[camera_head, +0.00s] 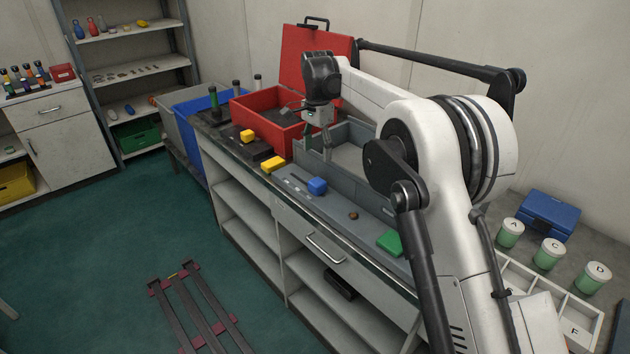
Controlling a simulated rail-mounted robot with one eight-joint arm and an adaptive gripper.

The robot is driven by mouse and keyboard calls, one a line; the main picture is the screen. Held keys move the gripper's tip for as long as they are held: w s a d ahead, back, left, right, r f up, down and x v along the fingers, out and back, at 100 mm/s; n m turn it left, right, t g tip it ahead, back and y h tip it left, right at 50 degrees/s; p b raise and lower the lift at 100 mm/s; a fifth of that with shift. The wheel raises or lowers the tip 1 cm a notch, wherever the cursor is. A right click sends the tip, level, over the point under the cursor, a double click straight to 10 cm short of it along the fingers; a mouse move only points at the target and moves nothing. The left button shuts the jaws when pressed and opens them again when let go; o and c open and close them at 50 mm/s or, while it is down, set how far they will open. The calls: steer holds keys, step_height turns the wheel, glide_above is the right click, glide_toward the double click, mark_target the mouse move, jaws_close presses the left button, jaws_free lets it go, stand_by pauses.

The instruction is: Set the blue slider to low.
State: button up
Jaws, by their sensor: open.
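The blue slider (317,186) is a small blue block on the grey panel strip (338,202) along the bench's front edge. A short dark slot runs on the strip just left of it. I cannot read any low or high marking. My gripper (326,155) points down behind the blue slider, over the grey tray area, and is apart from the slider. It is open, and I see nothing between its fingers. My arm hides part of the bench to the right.
A yellow block (273,164) lies left of the slider; a small brown knob (353,215) and a green block (389,242) lie right. An open red box (262,118) and a grey tray (311,158) stand behind. Lettered jars (549,254) stand far right.

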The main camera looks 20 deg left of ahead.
mark_target(317, 181)
step_height(317, 181, down, 12)
steer(key=shift+f+p, duration=0.2)
steer(key=shift+p, duration=0.2)
steer(key=shift+c, duration=0.5)
jaws_close()
steer(key=shift+a, duration=0.1)
